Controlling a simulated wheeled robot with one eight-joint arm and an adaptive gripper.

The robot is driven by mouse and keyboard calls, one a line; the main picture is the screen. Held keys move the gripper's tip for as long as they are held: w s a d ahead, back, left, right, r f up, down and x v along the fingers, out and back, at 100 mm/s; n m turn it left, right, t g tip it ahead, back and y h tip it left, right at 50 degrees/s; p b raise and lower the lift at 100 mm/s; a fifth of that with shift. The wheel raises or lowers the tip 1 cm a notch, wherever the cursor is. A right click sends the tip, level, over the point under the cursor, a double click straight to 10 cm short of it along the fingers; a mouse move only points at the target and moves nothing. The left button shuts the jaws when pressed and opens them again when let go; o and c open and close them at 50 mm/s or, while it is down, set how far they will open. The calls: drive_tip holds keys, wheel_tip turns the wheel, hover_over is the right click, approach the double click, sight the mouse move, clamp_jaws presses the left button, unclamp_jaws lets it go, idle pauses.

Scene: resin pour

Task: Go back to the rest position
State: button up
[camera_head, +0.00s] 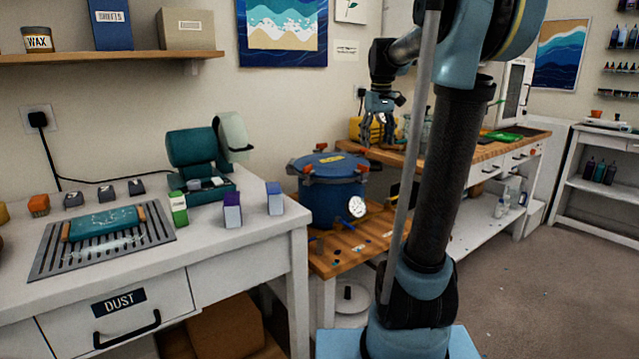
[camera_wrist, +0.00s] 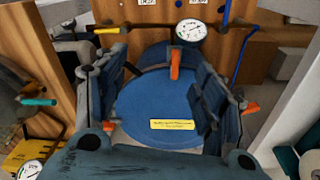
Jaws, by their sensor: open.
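My gripper (camera_head: 377,141) hangs from my raised arm in the head view, fingers pointing down, above the wooden bench and to the right of the blue pressure pot (camera_head: 332,190). In the wrist view my gripper (camera_wrist: 152,95) has its two fingers spread wide with nothing between them. The blue pot lid (camera_wrist: 150,100), with a yellow label and orange clamp handles, shows beyond and between the fingers. The pot's round gauge (camera_head: 357,207) faces forward. The pot stands on a low wooden stand (camera_head: 345,250), apart from my gripper as far as the head view shows.
A white workbench (camera_head: 260,245) at left holds a grated tray (camera_head: 90,262), a teal machine (camera_head: 195,158) and small boxes. A wooden shelf (camera_head: 100,57) is above. A wood-topped bench (camera_head: 480,152) with a yellow item runs behind my arm. Open floor (camera_head: 540,280) lies at right.

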drive_tip(key=s+f+m+t, duration=0.1)
drive_tip(key=s+f+m, duration=0.3)
drive_tip(key=s+f, duration=2.2)
drive_tip(key=s, duration=0.4)
drive_tip(key=shift+s+f, duration=0.15)
drive_tip(key=shift+s, duration=0.1)
drive_tip(key=shift+d, duration=0.1)
